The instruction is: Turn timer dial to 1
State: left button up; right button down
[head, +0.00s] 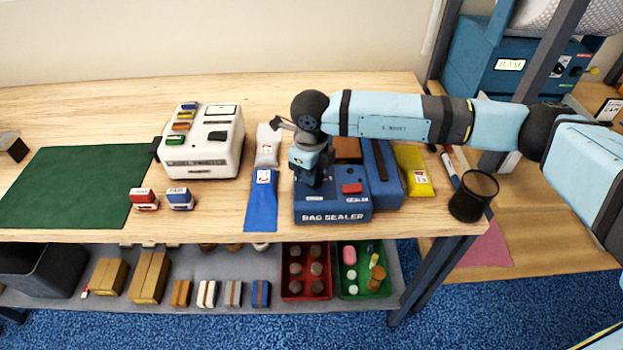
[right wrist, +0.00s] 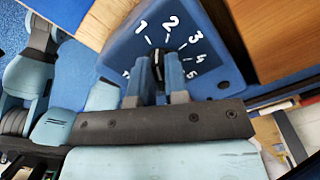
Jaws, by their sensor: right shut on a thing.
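The blue bag sealer (head: 332,215) stands near the front edge of the table, with its name on the front and a red button on top. In the right wrist view its blue dial face (right wrist: 205,75) shows white numbers, with 1 to 5 readable and a mark at lower left partly hidden. My right gripper (head: 312,178) reaches down over its left part. In the wrist view, the right gripper (right wrist: 160,78) is shut on the dark timer dial (right wrist: 158,62). The fingers hide most of the dial, and I cannot clearly tell which number it points to. My left gripper is not in view.
A blue bag (head: 261,205) and a grey bag (head: 267,145) lie left of the sealer. A yellow bag (head: 415,172) and a black mesh cup (head: 474,196) are to its right. A white machine (head: 215,155), two stamps and a green mat (head: 65,187) are farther left.

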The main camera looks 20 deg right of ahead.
jog(key=shift+f+n+b, duration=0.1)
jog(key=shift+n+b, duration=0.65)
jog(key=shift+n, duration=0.55)
jog(key=shift+b, duration=0.35)
jog(key=c, duration=1.1)
grip_release()
jog(key=shift+c, duration=0.2)
notch_tip(320, 180, up, 14)
jog(key=shift+b, duration=0.3)
